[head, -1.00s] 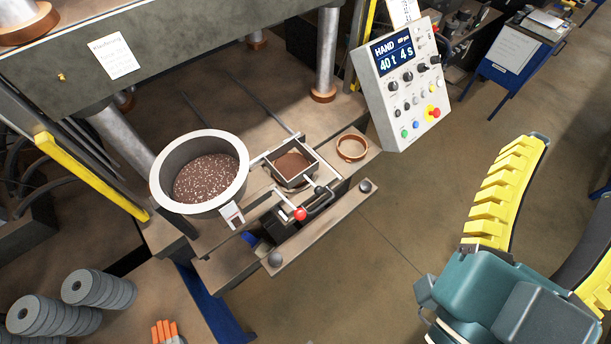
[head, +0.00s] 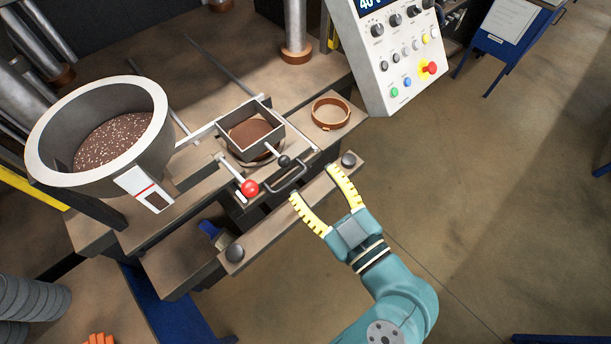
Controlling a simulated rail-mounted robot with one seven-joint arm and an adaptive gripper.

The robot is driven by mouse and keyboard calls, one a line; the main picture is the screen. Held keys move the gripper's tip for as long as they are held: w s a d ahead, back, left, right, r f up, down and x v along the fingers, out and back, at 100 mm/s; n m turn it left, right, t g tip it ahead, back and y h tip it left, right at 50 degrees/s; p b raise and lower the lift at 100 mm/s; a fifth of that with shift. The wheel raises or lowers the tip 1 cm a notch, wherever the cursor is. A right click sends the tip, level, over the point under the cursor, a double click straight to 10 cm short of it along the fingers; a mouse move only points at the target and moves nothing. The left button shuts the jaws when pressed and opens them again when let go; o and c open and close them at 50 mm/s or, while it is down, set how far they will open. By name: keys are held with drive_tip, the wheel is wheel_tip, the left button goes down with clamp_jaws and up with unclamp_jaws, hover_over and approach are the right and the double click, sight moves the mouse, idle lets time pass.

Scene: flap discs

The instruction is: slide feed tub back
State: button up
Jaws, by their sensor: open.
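The feed tub (head: 246,149), a small square metal box with brown material inside, sits on the press bench between the round hopper and a copper ring. A dark looped handle (head: 290,181) and levers with a red knob (head: 250,188) and a black knob (head: 284,161) are at its front. I cannot tell whether a finger touches anything.
A large round hopper (head: 50,165) of speckled brown mix stands left of the tub. The copper ring (head: 331,113) lies to the right. The front bar (head: 300,208) has round dark knobs at its ends. A control panel (head: 388,60) stands at the back right.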

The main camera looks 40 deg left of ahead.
drive_tip(key=m+b, duration=0.2)
drive_tip(key=b, duration=0.3)
approach(287, 166)
drive_tip(key=v, duration=0.5)
drive_tip(key=shift+t, duration=0.3)
drive_tip(key=p+x, duration=0.2)
drive_tip(key=x, duration=1.4)
drive_tip(key=shift+a+f, duration=0.2)
drive_tip(key=shift+a, duration=0.15)
drive_tip(key=shift+c, duration=0.3)
drive_tip(key=shift+s, duration=0.1)
clamp_jaws()
